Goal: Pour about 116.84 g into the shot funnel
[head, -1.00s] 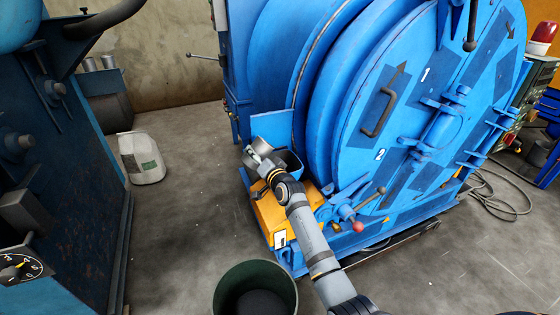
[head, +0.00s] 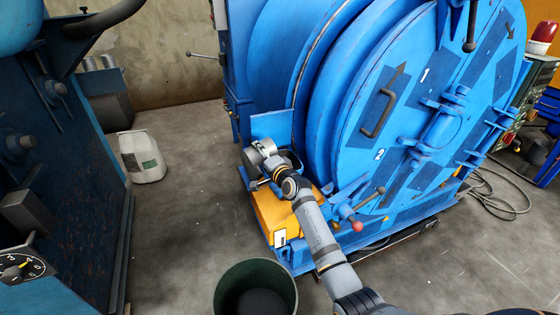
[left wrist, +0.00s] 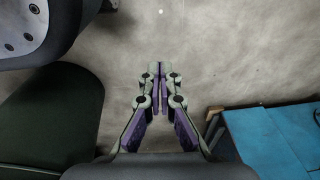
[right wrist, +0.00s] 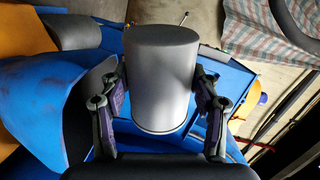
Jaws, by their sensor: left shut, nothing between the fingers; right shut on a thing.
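My right gripper (right wrist: 160,88) is shut around a grey metal cup (right wrist: 160,65), with a finger on each side of it. In the head view the same cup (head: 262,147) is at the end of my right arm, over the yellow box at the blue machine's front left. A dark-edged blue hopper (head: 293,158), perhaps the shot funnel, is close to the right of the cup, partly hidden by my wrist. The cup's mouth and contents cannot be seen clearly. My left gripper (left wrist: 160,72) is shut and empty above the floor, outside the head view.
A dark green bucket (head: 230,283) with dark material inside stands at the front. A yellow box (head: 272,215) is below my right wrist. The large blue drum machine (head: 400,130) fills the right side.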

